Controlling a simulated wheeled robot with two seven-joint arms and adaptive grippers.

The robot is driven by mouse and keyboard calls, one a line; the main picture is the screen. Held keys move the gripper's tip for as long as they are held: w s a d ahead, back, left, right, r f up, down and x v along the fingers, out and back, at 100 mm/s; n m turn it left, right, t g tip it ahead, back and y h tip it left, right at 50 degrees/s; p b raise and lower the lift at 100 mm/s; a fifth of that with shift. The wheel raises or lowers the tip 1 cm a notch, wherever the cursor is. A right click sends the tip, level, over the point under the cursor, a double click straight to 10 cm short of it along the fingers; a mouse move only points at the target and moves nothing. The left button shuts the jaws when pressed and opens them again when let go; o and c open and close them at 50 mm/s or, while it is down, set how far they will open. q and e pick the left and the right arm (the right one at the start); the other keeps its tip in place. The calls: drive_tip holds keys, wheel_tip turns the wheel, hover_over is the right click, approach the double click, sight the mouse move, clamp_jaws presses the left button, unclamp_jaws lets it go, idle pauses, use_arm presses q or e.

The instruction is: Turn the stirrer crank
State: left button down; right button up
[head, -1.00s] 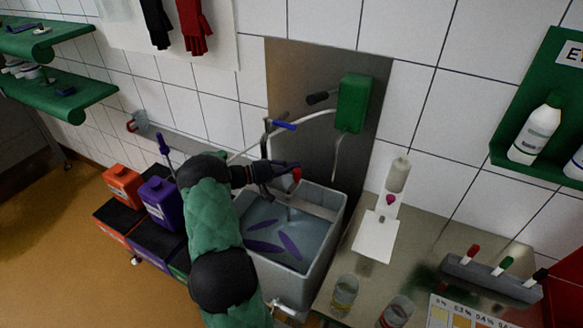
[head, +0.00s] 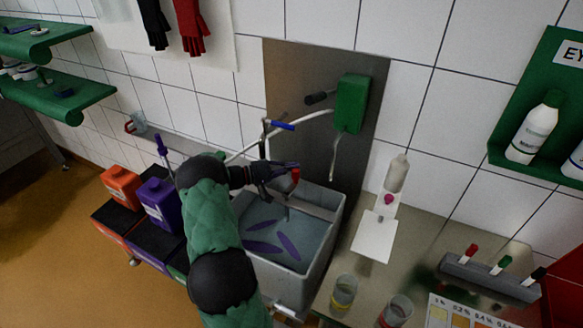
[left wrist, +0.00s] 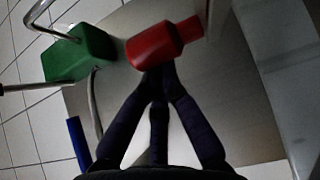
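The red crank handle (head: 295,175) is above the grey tub (head: 338,222), by the steel wall plate. It shows large in the left wrist view (left wrist: 163,43). My left gripper (head: 285,172) reaches over the tub from the left. In the left wrist view its dark fingers (left wrist: 157,76) come together at the near end of the red handle and appear closed on it. The fingers hide part of the crank arm. The tub holds greyish liquid with several purple strips (head: 263,247) in it. My right gripper is not in view.
A tap with a blue lever (head: 283,126) stands behind my left gripper. A green box (head: 351,103) hangs on the steel plate. Orange (head: 122,186) and purple (head: 162,203) canisters stand left of my arm. A bench with beakers (head: 345,291) is at the right.

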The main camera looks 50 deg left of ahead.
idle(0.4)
